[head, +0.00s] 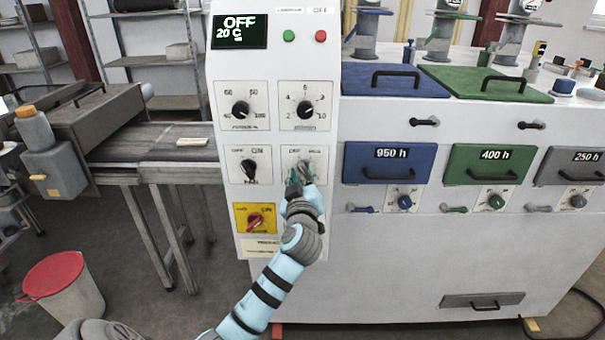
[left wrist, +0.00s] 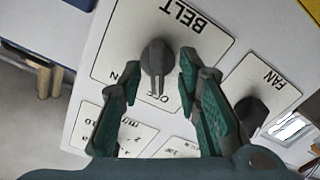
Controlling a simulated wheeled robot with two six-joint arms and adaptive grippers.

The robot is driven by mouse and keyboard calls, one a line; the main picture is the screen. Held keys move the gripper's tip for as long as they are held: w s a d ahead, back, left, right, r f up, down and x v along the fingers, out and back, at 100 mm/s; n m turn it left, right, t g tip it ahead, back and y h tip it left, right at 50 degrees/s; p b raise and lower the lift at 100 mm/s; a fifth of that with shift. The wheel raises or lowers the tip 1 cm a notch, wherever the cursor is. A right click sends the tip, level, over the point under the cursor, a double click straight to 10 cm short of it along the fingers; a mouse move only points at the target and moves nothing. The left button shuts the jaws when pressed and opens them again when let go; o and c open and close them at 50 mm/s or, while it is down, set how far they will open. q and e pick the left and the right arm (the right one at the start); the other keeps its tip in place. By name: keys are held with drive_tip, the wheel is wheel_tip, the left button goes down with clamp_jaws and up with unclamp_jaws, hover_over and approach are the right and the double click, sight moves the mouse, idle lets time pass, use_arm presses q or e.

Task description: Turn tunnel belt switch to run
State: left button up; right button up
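The belt switch is a dark grey knob (left wrist: 158,58) on a white plate marked BELT, seen upside down in the left wrist view. Its grip runs up and down there, with its lower end near the OFF lettering; part of the other label is hidden. My left gripper (head: 299,180) is at the middle right plate of the control panel (head: 225,78) in the head view. Its two green-padded fingers stand on either side of the knob, with a gap still visible, so it is open. The panel display (head: 239,32) reads OFF and 20 C. My right gripper is not in view.
The fan knob (left wrist: 250,112) is close beside the right finger in the wrist view. A red knob on a yellow plate (head: 254,219) sits lower left on the panel. A conveyor (head: 165,150) stands left, and a white cabinet with coloured drawers (head: 400,270) right.

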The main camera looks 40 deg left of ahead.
use_arm(q)
drive_tip(key=shift+w+a, duration=0.1)
drive_tip(key=shift+w, duration=0.25)
drive_tip(key=shift+c, duration=0.2)
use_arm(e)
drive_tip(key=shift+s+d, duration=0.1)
